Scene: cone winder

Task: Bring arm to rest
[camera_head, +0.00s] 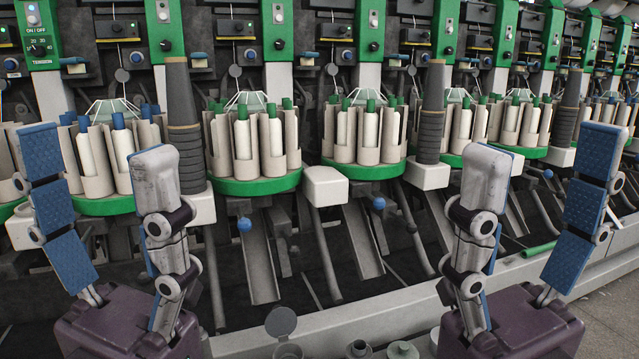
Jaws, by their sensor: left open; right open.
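My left gripper (98,150) is at the lower left, its blue-padded fingers pointing up and spread wide apart with nothing between them. My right gripper (548,150) is at the lower right in the same upright pose, also open and empty. Both stand in front of the cone winder (340,315). Parts of the machine behind them are hidden by the fingers. Neither gripper visibly holds anything.
Round green-based magazines (247,186) with white bobbins line the machine, several side by side. Dark ribbed columns (432,115) stand between them. Grey chutes (258,262) slope down below. Bare floor (610,305) shows at the lower right.

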